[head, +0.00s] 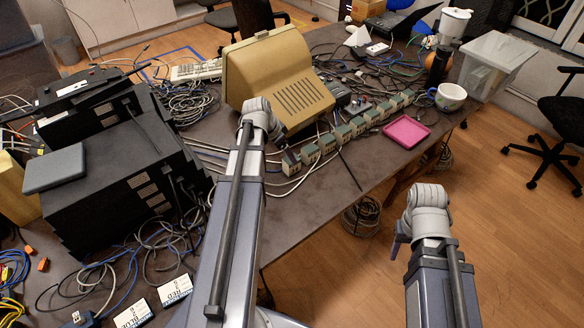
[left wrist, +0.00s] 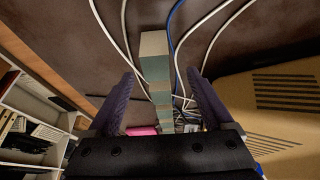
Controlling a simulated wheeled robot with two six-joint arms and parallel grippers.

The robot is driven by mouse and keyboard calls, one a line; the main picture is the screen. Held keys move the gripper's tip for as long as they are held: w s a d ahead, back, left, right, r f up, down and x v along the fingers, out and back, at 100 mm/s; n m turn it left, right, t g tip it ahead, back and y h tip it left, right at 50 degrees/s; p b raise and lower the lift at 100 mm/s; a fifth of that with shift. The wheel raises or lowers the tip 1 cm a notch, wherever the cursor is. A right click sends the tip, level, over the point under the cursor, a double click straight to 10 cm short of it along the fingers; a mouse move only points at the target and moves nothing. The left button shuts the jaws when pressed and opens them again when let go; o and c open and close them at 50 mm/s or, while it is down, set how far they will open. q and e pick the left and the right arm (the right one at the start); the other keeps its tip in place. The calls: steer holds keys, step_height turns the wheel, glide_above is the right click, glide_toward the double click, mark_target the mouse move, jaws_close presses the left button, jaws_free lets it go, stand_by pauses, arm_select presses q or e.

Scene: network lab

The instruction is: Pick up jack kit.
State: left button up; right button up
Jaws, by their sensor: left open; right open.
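No item is clearly marked as the jack kit. A row of small green-and-beige blocks (head: 343,134), possibly the kit, lies on the table in front of the beige monitor. The row also shows in the left wrist view (left wrist: 154,45), lined up between the fingers of my left gripper (left wrist: 160,82), which is open. I cannot tell whether they touch. In the head view my left gripper is hidden behind its wrist. My right gripper (head: 397,243) is beyond the table's front edge over the floor; only a purple finger shows.
The beige monitor (head: 277,75) stands right behind the row. A pink tray (head: 406,132), a white cup (head: 448,97) and a clear bin (head: 496,62) are to the right. Black equipment (head: 120,180) and loose cables crowd the left. White cables run beside the row.

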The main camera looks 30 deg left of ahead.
mark_target(292, 165)
arm_select(q)
steer(key=shift+d+b+x, duration=0.15)
steer(key=shift+b+x, duration=1.05)
steer(key=shift+x, duration=0.25)
steer(key=shift+d+b+x, duration=0.1)
steer(key=shift+b+x, duration=1.1)
steer(key=shift+x, duration=0.25)
steer(key=shift+s, duration=0.2)
steer(key=shift+r, duration=0.1)
steer(key=shift+c, duration=0.3)
jaws_close()
